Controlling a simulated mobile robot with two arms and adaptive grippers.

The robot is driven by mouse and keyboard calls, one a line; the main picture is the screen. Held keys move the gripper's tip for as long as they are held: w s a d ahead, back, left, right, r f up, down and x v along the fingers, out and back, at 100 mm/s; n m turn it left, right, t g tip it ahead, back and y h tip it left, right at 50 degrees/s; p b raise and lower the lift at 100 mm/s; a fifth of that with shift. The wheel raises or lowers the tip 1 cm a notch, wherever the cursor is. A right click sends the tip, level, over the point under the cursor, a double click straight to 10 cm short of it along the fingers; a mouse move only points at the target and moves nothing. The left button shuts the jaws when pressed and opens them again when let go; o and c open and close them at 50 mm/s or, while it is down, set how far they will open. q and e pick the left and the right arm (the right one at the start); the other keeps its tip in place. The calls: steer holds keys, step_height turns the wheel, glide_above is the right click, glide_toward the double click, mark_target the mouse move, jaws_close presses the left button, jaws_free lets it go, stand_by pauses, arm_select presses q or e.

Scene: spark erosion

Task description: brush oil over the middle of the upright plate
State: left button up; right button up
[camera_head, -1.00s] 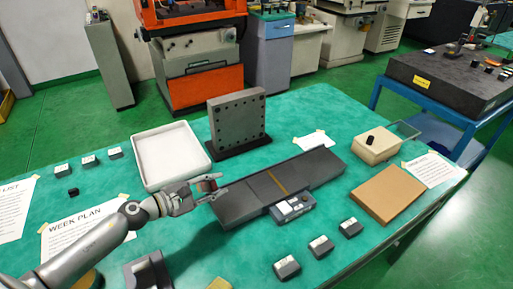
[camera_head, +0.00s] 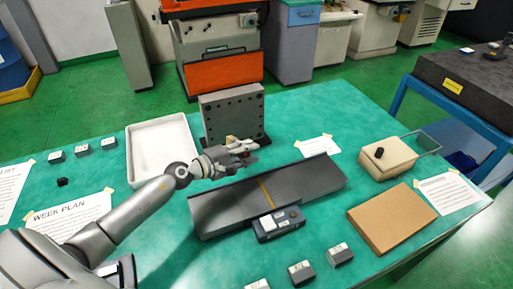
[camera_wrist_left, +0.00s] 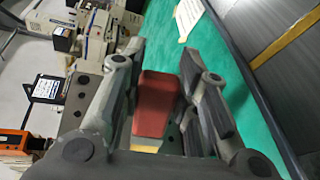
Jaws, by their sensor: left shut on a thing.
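The upright plate (camera_head: 231,112) is grey with rows of dark holes and stands on a dark base at the back of the table. My left gripper (camera_head: 246,151) is in front of its lower part and hides some of it and its base. The gripper is shut on a red thing, seemingly the brush (camera_wrist_left: 157,103), between the fingers in the left wrist view. Its bristles cannot be made out, nor whether it touches the plate. Part of the grey holed plate (camera_wrist_left: 82,92) seems to show behind the left finger. My right gripper is not in view.
A white tray (camera_head: 162,126) lies left of the plate. A long dark bed with a yellow stripe (camera_head: 225,213) lies just in front of the gripper, with a control box (camera_head: 278,224) at its front. A beige box (camera_head: 387,160) and brown board (camera_head: 391,217) are at right.

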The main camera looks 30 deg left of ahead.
mark_target(238, 140)
arm_select(q)
steer(key=shift+w+a, duration=0.1)
steer(key=shift+a, duration=0.3)
steer(key=w+a+b, duration=0.1)
steer(key=a+b, duration=0.1)
steer(key=shift+w+a, duration=0.35)
steer(key=shift+a, duration=0.05)
steer(key=shift+w+a+b, duration=0.25)
steer(key=shift+w+b, duration=0.05)
steer(key=shift+b, duration=0.05)
steer(key=shift+w+a+r, duration=0.15)
steer(key=shift+w+a, duration=0.1)
steer(key=shift+a, duration=0.15)
steer(key=shift+b, duration=0.3)
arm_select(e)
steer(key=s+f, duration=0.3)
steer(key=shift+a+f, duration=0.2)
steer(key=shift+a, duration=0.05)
arm_select(q)
steer(key=shift+w+a+b, duration=0.2)
steer(key=shift+w+b, duration=0.05)
steer(key=shift+b, duration=0.1)
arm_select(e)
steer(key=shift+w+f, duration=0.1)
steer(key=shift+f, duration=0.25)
